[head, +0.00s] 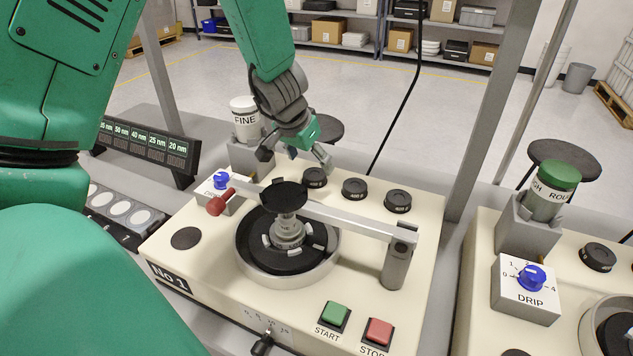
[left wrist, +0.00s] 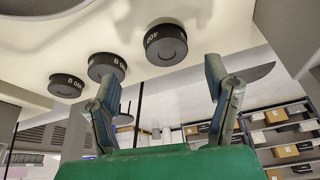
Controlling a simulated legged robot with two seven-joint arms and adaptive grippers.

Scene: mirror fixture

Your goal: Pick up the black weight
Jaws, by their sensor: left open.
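Three round black weights stand in a row along the back of the cream No 1 machine (head: 188,262): a left one (head: 315,178), a middle one (head: 354,188) and a right one (head: 397,201). All three also show in the left wrist view, the nearest (left wrist: 165,45) above the gap between my fingers, the others (left wrist: 107,67) (left wrist: 67,86) to its left. My left gripper (head: 293,157) is open and empty, behind and slightly left of the left weight, apart from it. Its spread fingers also show in the left wrist view (left wrist: 162,75). My right gripper is out of view.
A grey arm (head: 345,217) with a red knob (head: 221,202) spans the round plate, and a black disc (head: 284,196) sits on its spindle. A FINE bottle (head: 244,120) stands left of my gripper. A grey post (head: 492,110) rises at right.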

